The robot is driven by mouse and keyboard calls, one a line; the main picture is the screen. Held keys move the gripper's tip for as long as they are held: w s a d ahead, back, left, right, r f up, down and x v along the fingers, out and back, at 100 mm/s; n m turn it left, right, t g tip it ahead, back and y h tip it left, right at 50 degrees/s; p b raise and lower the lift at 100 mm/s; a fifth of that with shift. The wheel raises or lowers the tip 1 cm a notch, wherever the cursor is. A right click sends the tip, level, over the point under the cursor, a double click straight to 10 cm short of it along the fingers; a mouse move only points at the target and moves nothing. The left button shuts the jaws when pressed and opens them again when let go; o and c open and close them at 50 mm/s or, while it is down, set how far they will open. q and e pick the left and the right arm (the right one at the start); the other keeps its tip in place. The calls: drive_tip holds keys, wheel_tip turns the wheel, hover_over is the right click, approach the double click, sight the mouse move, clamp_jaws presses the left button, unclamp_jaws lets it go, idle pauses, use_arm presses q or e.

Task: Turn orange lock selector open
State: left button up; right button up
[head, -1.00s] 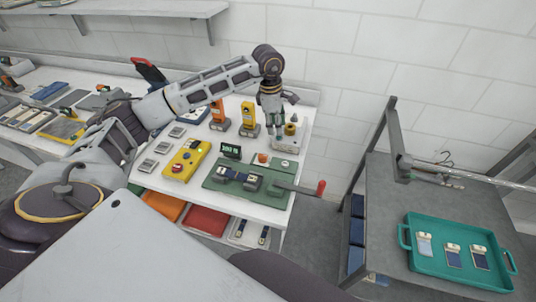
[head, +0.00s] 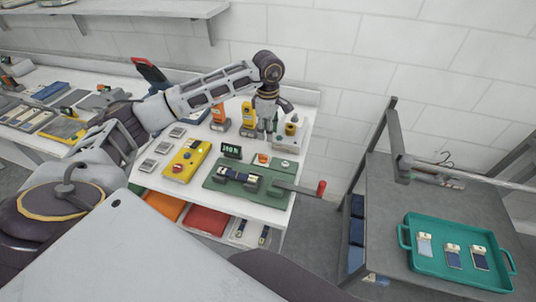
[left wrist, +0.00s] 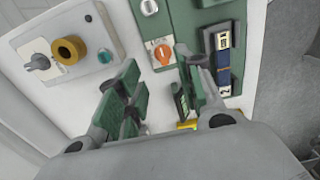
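The orange lock selector (head: 262,158) is a small orange knob on the green board (head: 221,188). In the left wrist view the selector (left wrist: 163,53) sits on a white plate with small lettering, and its round head and narrow stem show. My left gripper (head: 268,136) hangs over the table just behind the selector, fingers pointing down. In the left wrist view my left gripper (left wrist: 160,68) has its green-padded fingers spread, with nothing between them. The selector appears beyond the gap between the fingertips, apart from both. My right gripper is in neither view.
A grey control box (left wrist: 62,42) with a yellow ring stands beside the board. A dark blue strapped device (head: 240,180), a green display (head: 232,150) and a yellow box (head: 187,160) are nearby. A red-tipped lever (head: 321,187) sticks out at right.

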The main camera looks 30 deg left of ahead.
sight(263, 157)
use_arm(q)
wheel_tip(263, 157, down, 12)
drive_tip(key=p, duration=0.2)
drive_tip(key=shift+f+p, duration=0.25)
drive_tip(key=shift+p, duration=0.05)
idle(0.4)
clamp_jaws()
